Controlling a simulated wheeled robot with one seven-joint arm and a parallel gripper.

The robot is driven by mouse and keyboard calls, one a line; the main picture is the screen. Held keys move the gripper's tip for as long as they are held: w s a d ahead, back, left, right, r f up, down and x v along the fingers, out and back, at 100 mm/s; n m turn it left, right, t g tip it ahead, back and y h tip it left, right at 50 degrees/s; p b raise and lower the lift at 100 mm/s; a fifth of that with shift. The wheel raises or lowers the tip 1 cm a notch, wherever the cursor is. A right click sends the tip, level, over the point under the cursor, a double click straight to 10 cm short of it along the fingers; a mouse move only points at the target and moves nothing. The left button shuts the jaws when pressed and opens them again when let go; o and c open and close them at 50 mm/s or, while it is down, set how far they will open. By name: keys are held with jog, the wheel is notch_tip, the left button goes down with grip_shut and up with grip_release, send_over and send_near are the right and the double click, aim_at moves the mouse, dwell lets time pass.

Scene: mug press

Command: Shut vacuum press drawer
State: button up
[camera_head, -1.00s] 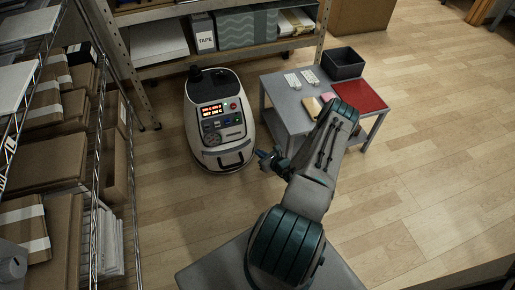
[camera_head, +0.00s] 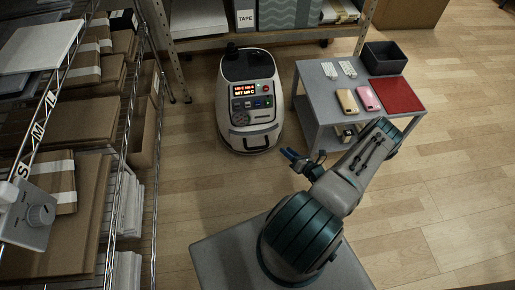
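The vacuum press (camera_head: 248,98) is a rounded white machine with a black top and a lit red display, standing on the floor at upper middle. Its drawer front (camera_head: 250,139), low on the body, carries a dark curved handle. The front looks close to flush, but I cannot tell if it is fully shut. My gripper (camera_head: 298,158) is to the lower right of the press, apart from the drawer, with blue-tinted fingers pointing left toward it. The fingers are small and dark, so their opening is unclear. Nothing is visibly held.
A grey table (camera_head: 318,103) on the right bears white strips, a yellow phone case (camera_head: 347,101), a pink phone case (camera_head: 368,98), a red mat (camera_head: 398,96) and a dark bin (camera_head: 384,58). A wire rack of boxes (camera_head: 60,185) stands left. Floor before the press is clear.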

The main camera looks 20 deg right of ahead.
jog(key=a+f+m+t+y+b, duration=0.1)
jog(key=a+f+m+y+b, duration=0.25)
jog(key=f+m+y, duration=0.2)
jog(key=b+x, duration=0.2)
jog(key=x, duration=1.1)
jog(key=shift+a+m+h, duration=0.35)
jog(key=shift+a, duration=0.05)
jog(key=shift+r, duration=0.15)
grip_shut()
